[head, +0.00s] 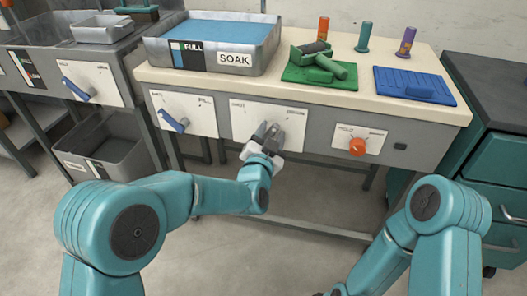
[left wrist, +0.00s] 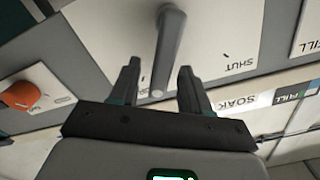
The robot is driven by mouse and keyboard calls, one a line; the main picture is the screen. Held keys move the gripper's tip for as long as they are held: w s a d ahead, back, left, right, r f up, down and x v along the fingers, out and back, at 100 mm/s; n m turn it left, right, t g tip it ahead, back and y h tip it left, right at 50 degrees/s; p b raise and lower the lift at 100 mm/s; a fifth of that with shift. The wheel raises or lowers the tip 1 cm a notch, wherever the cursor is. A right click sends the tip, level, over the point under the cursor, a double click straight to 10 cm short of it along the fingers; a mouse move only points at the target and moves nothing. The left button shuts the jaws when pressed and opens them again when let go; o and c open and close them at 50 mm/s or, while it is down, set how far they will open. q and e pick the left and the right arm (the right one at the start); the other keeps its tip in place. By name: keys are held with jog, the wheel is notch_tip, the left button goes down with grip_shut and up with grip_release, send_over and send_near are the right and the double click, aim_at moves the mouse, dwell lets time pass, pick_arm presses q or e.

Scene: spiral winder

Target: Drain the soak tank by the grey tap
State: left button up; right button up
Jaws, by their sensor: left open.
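The soak tank (head: 233,66) stands on the bench, marked SOAK, with blue liquid inside and a gauge reading FULL. The grey tap is on the white plate (head: 240,118) on the bench front below the tank; my left gripper (head: 264,135) largely hides it in the head view. In the left wrist view the grey tap lever (left wrist: 170,50) shows clearly, near the word SHUT. My left gripper there (left wrist: 160,75) is open, its fingers on either side of the lever's end. Contact is not clear. My right gripper is out of view.
A blue-handled FILL tap (head: 173,122) is left of the grey tap, and an orange HOLD knob (head: 357,147) is to the right. Green (head: 320,68) and blue (head: 415,85) fixtures sit on the bench top. A grey bin (head: 105,150) is at lower left.

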pick_arm(q)
jog(key=p+v, duration=0.1)
jog(key=v, duration=1.4)
jog(key=shift+s+p, duration=0.2)
jog(key=shift+p, duration=0.2)
jog(key=shift+r, duration=0.1)
dwell(6.0)
